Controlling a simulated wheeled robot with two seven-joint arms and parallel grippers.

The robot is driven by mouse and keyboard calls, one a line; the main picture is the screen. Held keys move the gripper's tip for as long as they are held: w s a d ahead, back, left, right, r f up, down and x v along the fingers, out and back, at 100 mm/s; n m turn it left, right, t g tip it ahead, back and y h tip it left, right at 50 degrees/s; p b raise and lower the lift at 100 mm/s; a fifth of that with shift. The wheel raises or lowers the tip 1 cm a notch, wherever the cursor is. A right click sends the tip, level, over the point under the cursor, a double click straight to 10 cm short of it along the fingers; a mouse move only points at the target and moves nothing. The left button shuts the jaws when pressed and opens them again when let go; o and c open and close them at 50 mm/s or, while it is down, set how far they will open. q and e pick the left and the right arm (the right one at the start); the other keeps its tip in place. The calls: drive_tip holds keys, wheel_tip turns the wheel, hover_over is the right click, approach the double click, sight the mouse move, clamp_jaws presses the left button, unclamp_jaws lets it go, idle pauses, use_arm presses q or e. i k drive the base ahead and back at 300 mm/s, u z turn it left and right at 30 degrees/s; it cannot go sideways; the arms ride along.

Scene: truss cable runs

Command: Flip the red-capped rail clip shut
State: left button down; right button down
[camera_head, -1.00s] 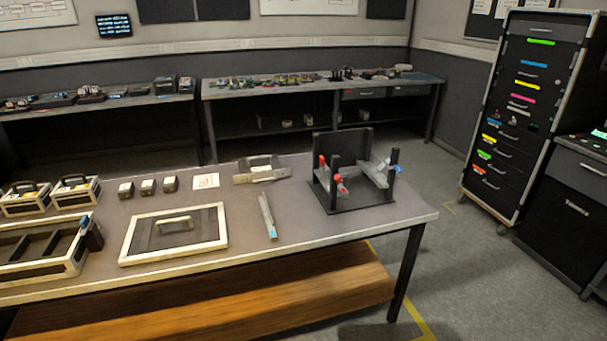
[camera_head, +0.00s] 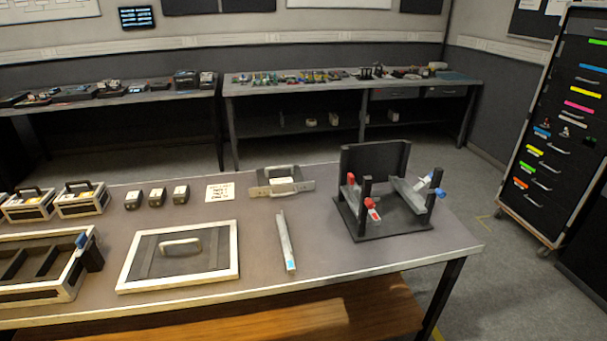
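A black fixture (camera_head: 385,224) with a flat base, a back panel and upright posts stands at the right end of the table. One red-capped part (camera_head: 373,211) sits at its front left post, tilted. A second red piece (camera_head: 351,180) shows behind it at the left side. I cannot tell clearly from here whether the red-capped clip is open or shut. A blue-capped part (camera_head: 438,191) sticks out at the right post. A grey rail (camera_head: 408,195) runs between the posts on the right side. Neither of my grippers is in view.
The table (camera_head: 340,265) also holds a loose grey channel (camera_head: 285,240), a framed panel with a handle (camera_head: 180,255), a grey bracket tray (camera_head: 281,182), a paper card (camera_head: 220,192), small dark blocks (camera_head: 157,197) and open crates (camera_head: 40,262). A drawer cabinet (camera_head: 560,140) stands at the right.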

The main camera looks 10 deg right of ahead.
sight(352, 188)
drive_tip(key=z, duration=0.2)
drive_tip(key=i, duration=0.65)
drive_tip(key=z, duration=0.6)
